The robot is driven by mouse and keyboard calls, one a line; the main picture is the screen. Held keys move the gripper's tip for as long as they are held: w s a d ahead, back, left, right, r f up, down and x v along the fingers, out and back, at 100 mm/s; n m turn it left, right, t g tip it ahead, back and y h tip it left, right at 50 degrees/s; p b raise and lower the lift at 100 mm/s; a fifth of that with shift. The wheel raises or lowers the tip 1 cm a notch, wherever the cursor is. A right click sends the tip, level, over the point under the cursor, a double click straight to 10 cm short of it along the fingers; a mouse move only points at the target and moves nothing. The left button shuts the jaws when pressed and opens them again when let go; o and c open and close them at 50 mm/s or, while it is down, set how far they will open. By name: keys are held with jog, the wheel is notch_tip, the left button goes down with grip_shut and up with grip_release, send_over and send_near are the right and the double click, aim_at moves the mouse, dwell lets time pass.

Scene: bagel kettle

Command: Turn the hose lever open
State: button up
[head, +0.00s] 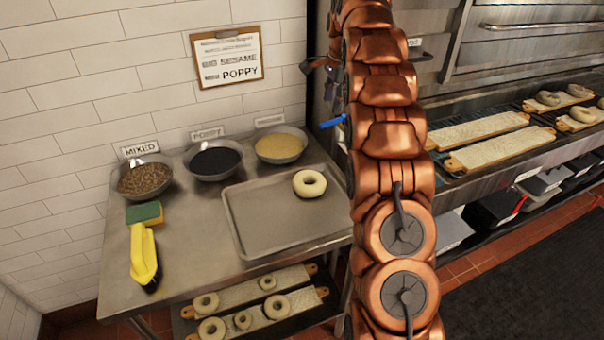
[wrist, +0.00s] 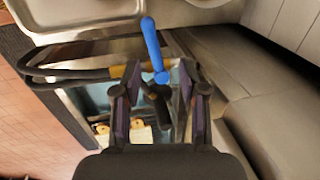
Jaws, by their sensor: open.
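The blue hose lever (wrist: 153,48) shows in the wrist view, with its arm pointing up the picture and its round hub at the lower end. Brass-coloured fittings and a dark hose (wrist: 75,74) run to the left of the hub. My gripper (wrist: 159,74) is open and empty, its two dark fingers on either side of the hub; I cannot tell whether either touches it. In the head view a small blue piece (head: 333,122), likely the lever, sticks out left of my copper arm, which hides the rest.
A steel table at left holds three bowls (head: 214,160), a tray (head: 243,222) with one bagel, and a yellow brush (head: 143,252). Bagel boards (head: 480,127) lie at the right. In the wrist view a steel basin edge (wrist: 90,33) is close to the lever.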

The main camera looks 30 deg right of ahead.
jog(key=s+a+f+n+g+b, duration=0.1)
jog(key=s+a+n, duration=0.9)
jog(key=s+a, duration=1.1)
jog(key=shift+s+f+n+g+y+b, duration=0.3)
jog(key=shift+s+n+g+b, duration=0.1)
jog(key=shift+s+g, duration=0.35)
dwell(0.3)
jog(key=shift+a, duration=0.1)
